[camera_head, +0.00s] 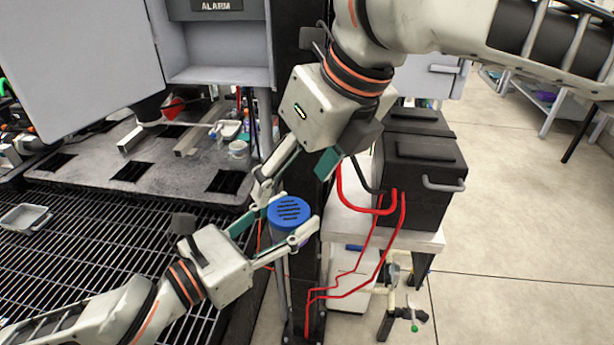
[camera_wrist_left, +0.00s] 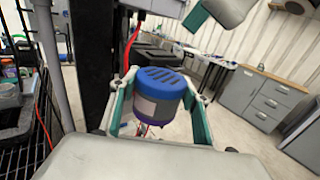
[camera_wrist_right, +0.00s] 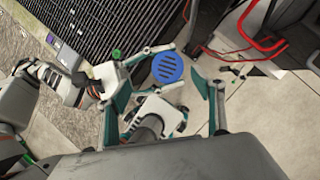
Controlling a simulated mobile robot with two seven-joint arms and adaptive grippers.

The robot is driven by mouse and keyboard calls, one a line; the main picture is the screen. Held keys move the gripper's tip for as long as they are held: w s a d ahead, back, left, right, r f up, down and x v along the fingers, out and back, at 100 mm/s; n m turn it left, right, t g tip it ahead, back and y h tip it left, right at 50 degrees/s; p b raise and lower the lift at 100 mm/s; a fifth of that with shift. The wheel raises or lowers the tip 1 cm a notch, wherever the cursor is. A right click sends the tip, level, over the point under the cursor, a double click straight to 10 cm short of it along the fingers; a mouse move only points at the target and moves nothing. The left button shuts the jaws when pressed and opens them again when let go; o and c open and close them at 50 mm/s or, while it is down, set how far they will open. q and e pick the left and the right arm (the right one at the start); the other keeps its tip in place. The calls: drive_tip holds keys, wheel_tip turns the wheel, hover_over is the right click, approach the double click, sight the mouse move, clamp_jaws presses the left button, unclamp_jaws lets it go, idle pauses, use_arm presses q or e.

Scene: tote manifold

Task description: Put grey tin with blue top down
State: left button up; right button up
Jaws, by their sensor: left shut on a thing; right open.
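The grey tin with a slotted blue top (camera_head: 289,210) is held in the air beside the black post, right of the rack. My left gripper (camera_head: 275,235) is shut on it, one finger on each side. In the left wrist view the tin (camera_wrist_left: 160,97) stands between the fingers, its grey side and a purple-blue lower band showing. My right gripper (camera_head: 292,182) is open just above and behind the tin. In the right wrist view the blue top (camera_wrist_right: 167,68) appears between the open right fingers (camera_wrist_right: 178,72); I cannot tell whether they touch it.
A black wire rack (camera_head: 90,265) fills the lower left, with a clear tray (camera_head: 25,217) on it. A grey plate with square holes (camera_head: 150,170) lies behind. Black boxes (camera_head: 418,180) with red cables stand on a white stand at right. Open floor lies beyond.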

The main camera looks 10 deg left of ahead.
sight(291, 213)
drive_tip(key=shift+n+h, duration=0.3)
drive_tip(key=shift+n, duration=0.3)
drive_tip(key=x, duration=0.3)
drive_tip(key=d+x, duration=0.1)
drive_tip(key=x, duration=0.7)
drive_tip(key=shift+d+f, duration=0.15)
drive_tip(key=shift+f, duration=0.3)
drive_tip(key=c, duration=1.2)
use_arm(q)
drive_tip(key=o, duration=1.2)
drive_tip(key=shift+o, duration=0.2)
